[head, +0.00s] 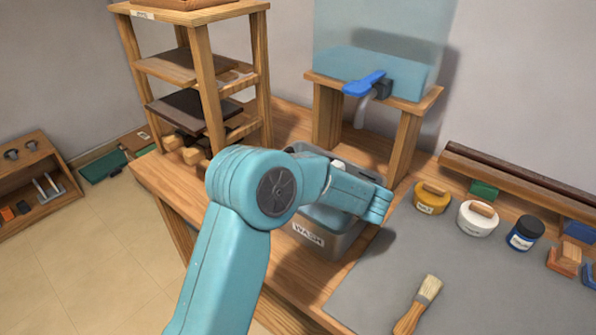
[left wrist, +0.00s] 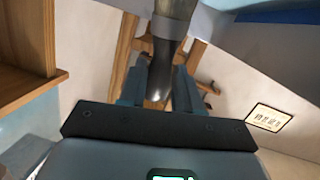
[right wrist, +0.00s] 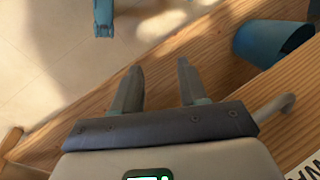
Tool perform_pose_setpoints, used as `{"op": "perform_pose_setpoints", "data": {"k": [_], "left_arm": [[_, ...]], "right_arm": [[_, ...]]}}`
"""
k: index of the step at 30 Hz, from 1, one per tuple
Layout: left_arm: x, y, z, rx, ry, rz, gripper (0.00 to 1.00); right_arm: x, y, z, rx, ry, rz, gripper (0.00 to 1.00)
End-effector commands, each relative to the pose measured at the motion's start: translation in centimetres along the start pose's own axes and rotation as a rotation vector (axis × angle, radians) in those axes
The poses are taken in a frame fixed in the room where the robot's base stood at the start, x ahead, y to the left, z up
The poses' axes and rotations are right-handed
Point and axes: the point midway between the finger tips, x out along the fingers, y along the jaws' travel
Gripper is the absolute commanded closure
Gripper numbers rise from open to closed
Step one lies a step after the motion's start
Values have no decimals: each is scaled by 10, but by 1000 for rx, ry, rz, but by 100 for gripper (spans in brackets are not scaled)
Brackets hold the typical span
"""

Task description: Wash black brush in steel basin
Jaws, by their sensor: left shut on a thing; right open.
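The basin (head: 345,240) is grey, carries the label WASH and stands on the wooden bench below the tap. In the left wrist view my left gripper (left wrist: 160,78) is shut on the black brush (left wrist: 165,45).
The water tank (head: 385,50) with a blue-handled tap (head: 364,84) stands behind the basin. A grey mat (head: 460,260) on the right holds a wooden-handled brush (head: 418,305) and several jars. A wooden rack (head: 207,100) stands at the back left. Much of the mat is clear.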

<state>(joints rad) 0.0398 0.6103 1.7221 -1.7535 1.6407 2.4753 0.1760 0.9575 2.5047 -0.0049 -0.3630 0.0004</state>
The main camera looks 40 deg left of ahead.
Motion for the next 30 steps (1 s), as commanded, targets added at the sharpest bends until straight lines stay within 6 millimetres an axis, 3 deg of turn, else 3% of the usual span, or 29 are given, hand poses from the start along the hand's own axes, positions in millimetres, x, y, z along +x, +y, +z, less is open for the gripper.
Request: {"op": "perform_pose_setpoints", "data": {"k": [3, 15, 24, 30], "left_arm": [[1, 0, 8, -2, 0, 0, 97], [0, 2, 8, -2, 0, 1, 97], [-27, 4, 17, -3, -2, 4, 97], [-40, 6, 19, 5, -7, 9, 97]], "right_arm": [[10, 3, 0, 0, 0, 0, 57], [12, 4, 0, 0, 0, 0, 57], [39, 14, -1, 0, 0, 0, 57], [45, 16, -1, 0, 0, 0, 57]]}}
